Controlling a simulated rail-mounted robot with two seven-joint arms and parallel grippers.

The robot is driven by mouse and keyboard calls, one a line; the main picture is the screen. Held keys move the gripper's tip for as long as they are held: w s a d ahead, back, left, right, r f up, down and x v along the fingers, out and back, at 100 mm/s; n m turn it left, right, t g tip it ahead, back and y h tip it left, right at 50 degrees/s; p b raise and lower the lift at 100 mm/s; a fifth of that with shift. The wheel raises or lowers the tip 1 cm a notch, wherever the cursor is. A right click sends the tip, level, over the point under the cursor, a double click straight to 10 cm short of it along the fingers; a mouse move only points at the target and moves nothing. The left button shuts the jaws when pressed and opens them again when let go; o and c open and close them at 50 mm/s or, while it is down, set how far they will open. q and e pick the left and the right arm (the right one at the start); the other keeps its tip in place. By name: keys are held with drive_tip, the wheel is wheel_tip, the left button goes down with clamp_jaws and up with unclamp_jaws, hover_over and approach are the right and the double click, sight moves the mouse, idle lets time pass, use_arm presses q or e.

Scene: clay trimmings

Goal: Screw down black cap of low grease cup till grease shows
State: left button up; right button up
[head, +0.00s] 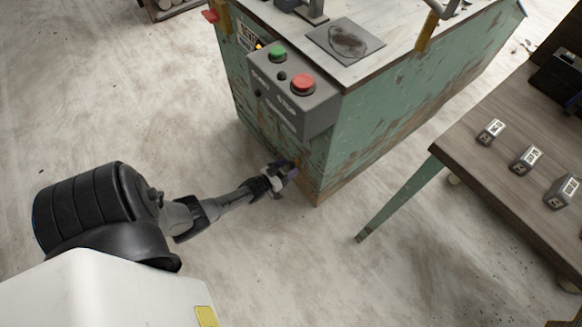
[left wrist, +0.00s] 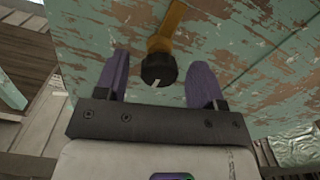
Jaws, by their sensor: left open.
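The black cap (left wrist: 158,70) of the grease cup has a white mark on its edge. It sits on an ochre-yellow fitting (left wrist: 168,25) against the worn green machine panel in the left wrist view. My left gripper (left wrist: 160,64) is open, with one purple finger on each side of the cap and a visible gap on both sides. In the head view, my left gripper (head: 287,174) is low at the near corner of the green machine (head: 376,135); the cap cannot be made out there. No grease is visible at the cap. My right gripper is out of view.
A grey control box (head: 292,95) with a green button (head: 277,54) and a red button (head: 303,83) juts from the machine above my left gripper. A wooden table (head: 480,165) with small labelled blocks stands at right. The concrete floor (head: 270,260) in front is clear.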

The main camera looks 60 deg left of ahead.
use_arm(q)
drive_tip(key=shift+w+a, duration=0.15)
drive_tip(key=shift+w, duration=0.75)
drive_tip(key=c, duration=0.9)
